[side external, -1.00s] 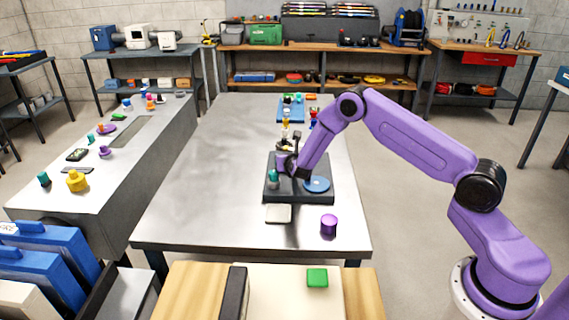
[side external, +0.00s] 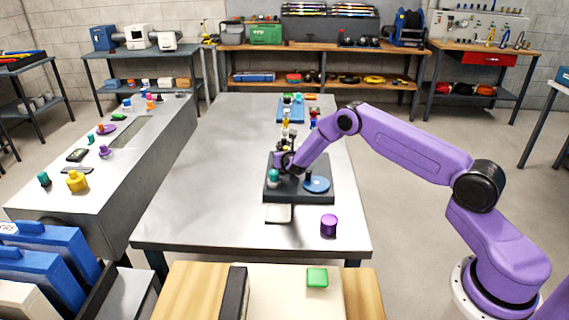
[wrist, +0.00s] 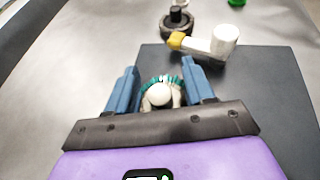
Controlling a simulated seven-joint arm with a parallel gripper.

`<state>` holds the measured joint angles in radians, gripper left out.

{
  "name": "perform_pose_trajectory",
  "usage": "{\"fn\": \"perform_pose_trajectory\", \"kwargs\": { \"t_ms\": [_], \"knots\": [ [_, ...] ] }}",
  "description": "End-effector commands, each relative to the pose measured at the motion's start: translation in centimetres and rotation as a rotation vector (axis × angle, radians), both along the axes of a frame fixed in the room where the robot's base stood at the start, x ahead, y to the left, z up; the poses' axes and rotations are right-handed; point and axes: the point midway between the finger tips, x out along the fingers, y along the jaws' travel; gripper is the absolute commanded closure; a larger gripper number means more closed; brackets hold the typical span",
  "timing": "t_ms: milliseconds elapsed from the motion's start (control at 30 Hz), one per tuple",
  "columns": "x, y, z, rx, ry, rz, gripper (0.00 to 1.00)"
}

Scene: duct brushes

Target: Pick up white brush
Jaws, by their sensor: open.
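In the wrist view, a piece with a rounded white top and a teal bristle-like fringe (wrist: 160,94) sits between the two blue fingers of my gripper (wrist: 158,68). The fingers are apart, one on each side of it; I cannot tell whether either touches it. In the side view, my gripper (side external: 284,163) is low over the left part of a dark pad (side external: 297,196), by a teal piece (side external: 273,176). A second white piece with a yellow end (wrist: 225,40) lies beyond the fingers in the wrist view. Which one is the white brush is not clear.
A blue disc (side external: 317,185) lies on the pad's right. A purple cylinder (side external: 328,225) and a pale flat block (side external: 278,214) are nearer the table's front. A dark round piece (wrist: 178,22) stands beyond the gripper. The metal table's left side is clear.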

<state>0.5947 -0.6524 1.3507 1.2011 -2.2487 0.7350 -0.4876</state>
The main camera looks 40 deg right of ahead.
Motion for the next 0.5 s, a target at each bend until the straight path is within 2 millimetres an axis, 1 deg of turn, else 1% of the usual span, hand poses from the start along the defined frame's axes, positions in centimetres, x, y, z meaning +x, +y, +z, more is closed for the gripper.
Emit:
{"fn": "perform_pose_trajectory", "kwargs": {
  "t_ms": [100,167,200,267,500],
  "knots": [
    [-0.01,0.01,-0.01,0.0,0.0,0.0,0.47],
    [-0.02,0.0,0.0,0.0,0.0,0.0,0.67],
    [-0.02,0.0,0.0,0.0,0.0,0.0,0.8],
    [-0.02,0.0,0.0,0.0,0.0,0.0,1.0],
    [-0.02,0.0,0.03,0.0,0.0,0.0,1.0]
  ]
}}
